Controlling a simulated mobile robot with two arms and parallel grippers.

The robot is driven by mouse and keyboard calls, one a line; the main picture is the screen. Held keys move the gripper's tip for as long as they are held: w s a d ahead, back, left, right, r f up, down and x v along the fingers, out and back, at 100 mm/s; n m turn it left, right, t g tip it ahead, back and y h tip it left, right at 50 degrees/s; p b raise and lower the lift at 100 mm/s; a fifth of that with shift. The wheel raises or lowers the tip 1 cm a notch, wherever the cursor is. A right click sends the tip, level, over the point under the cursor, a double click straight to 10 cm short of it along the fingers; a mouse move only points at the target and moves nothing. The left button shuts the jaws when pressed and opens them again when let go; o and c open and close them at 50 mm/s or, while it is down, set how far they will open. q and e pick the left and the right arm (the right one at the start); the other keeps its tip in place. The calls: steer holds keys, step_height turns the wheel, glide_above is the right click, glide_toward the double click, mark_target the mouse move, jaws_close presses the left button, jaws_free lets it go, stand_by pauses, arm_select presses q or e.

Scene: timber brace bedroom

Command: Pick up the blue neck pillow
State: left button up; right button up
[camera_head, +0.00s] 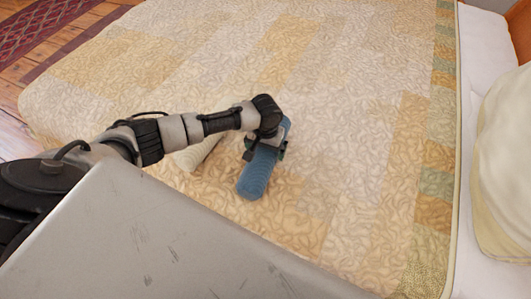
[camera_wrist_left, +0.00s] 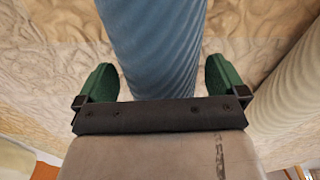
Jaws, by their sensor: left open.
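The blue neck pillow (camera_head: 257,172) lies on the patterned bedspread in the head view. It is a ribbed blue roll, and its middle is partly hidden by my left gripper (camera_head: 265,150). In the left wrist view the pillow (camera_wrist_left: 155,45) runs between the two green fingers of my left gripper (camera_wrist_left: 160,80). The fingers are open, one on each side of it, with a gap visible on both sides. My right gripper is in neither view.
A cream roll (camera_head: 197,153) lies on the bed left of the blue pillow, and it shows close beside the right finger in the wrist view (camera_wrist_left: 290,85). A white pillow (camera_head: 505,150) sits at the right edge. The bedspread (camera_head: 340,100) beyond is clear.

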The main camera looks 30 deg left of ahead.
arm_select(q)
steer(key=shift+c, duration=0.2)
steer(key=c, duration=1)
steer(key=shift+o, duration=0.2)
steer(key=shift+r, duration=0.1)
